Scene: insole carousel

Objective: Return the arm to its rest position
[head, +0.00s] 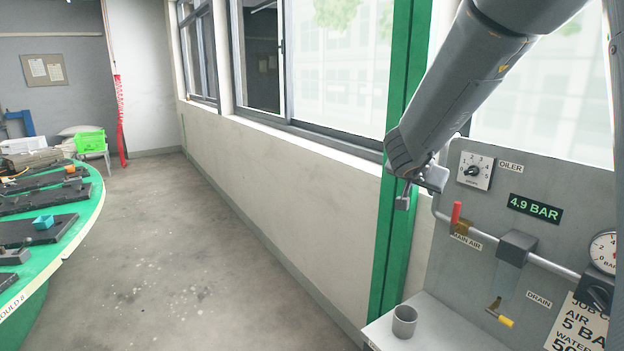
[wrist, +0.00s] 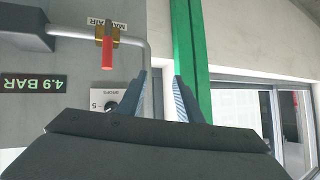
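My arm (head: 460,85) reaches down from the upper right in the head view. My gripper (head: 412,190) hangs at its end, in front of the green post and just left of the grey panel. In the wrist view my gripper (wrist: 161,78) shows two blue-grey fingers set apart with nothing between them. The panel's main-air lever (head: 456,213) is red and stands upright on the pipe, a little right of and below my gripper. The red lever also shows in the wrist view (wrist: 107,52), left of the fingers, with the picture upside down.
The grey panel (head: 590,185) carries an oiler dial (head: 474,171), a 4.9 BAR display (head: 535,208), a gauge (head: 604,252) and a yellow drain lever (head: 500,316). A grey cup (head: 404,321) stands on the ledge below. The green post (head: 392,240) is close. A green-edged carousel (head: 60,250) stands left; floor between is clear.

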